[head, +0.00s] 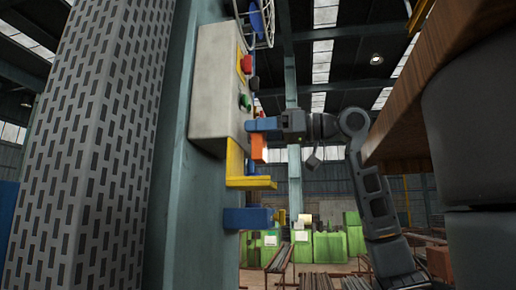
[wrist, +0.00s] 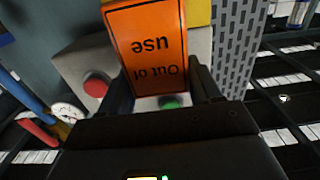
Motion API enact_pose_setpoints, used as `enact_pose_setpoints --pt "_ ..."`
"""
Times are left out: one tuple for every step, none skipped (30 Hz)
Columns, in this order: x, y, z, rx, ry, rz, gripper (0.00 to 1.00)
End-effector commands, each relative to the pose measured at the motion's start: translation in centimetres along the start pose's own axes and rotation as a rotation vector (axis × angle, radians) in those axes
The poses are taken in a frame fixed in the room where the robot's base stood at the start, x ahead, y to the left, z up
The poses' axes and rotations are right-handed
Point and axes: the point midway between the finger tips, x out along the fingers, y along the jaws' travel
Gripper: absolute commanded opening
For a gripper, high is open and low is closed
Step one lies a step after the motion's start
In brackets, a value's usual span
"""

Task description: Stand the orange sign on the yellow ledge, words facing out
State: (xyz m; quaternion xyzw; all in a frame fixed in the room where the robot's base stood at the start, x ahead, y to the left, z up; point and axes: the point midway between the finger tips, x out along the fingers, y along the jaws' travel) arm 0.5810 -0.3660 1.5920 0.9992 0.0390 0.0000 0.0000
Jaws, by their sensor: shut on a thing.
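The orange sign (wrist: 148,42) fills the upper middle of the wrist view, its words "Out of use" upside down in that picture and facing the camera. My gripper (wrist: 163,92) is shut on the sign's near end. In the head view my gripper (head: 256,125) is level in front of the grey control box, with the sign (head: 258,148) hanging below it, seen nearly edge-on. The yellow ledge (head: 252,183) is below the sign, with a gap between them. In the wrist view a bit of yellow (wrist: 198,12) shows behind the sign.
The grey box (head: 217,85) carries a red button (head: 246,64) and a green button (head: 245,102), close to my gripper. A blue bracket (head: 248,218) sticks out under the ledge. A wooden-edged slab (head: 440,70) is at upper right. The space right of the ledge is open.

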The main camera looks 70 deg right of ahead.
Motion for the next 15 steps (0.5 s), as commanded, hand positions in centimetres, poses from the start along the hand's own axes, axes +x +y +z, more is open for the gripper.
enact_pose_setpoints --pt "0.2 -0.4 0.2 -0.002 0.0 0.0 0.31" --pt "0.3 -0.5 0.3 -0.001 0.0 0.0 0.31" --pt "0.3 -0.7 0.4 -0.001 0.0 0.0 0.31" --pt "0.4 -0.8 0.6 0.0 0.0 0.0 0.31" --pt "0.4 -0.8 0.8 0.001 0.0 0.001 0.31" --pt "0.4 -0.7 1.1 0.002 0.0 0.001 0.31" --pt "0.4 -0.7 1.5 0.002 0.0 0.002 0.31" --pt "0.3 -0.7 1.9 0.002 0.0 0.002 0.31" --pt "0.3 -0.7 2.5 0.002 0.0 0.002 0.31" --pt "0.3 -0.7 2.9 0.002 0.0 0.001 0.31" --pt "0.3 -0.7 3.3 0.003 0.0 0.001 0.31" --pt "0.3 -0.7 3.8 0.002 -0.001 0.001 0.31" --pt "0.4 -0.7 4.0 0.002 0.0 0.001 0.31" --pt "0.4 -0.7 4.2 0.002 0.0 0.001 0.31" --pt "0.4 -0.7 4.4 0.002 0.001 0.001 0.31"
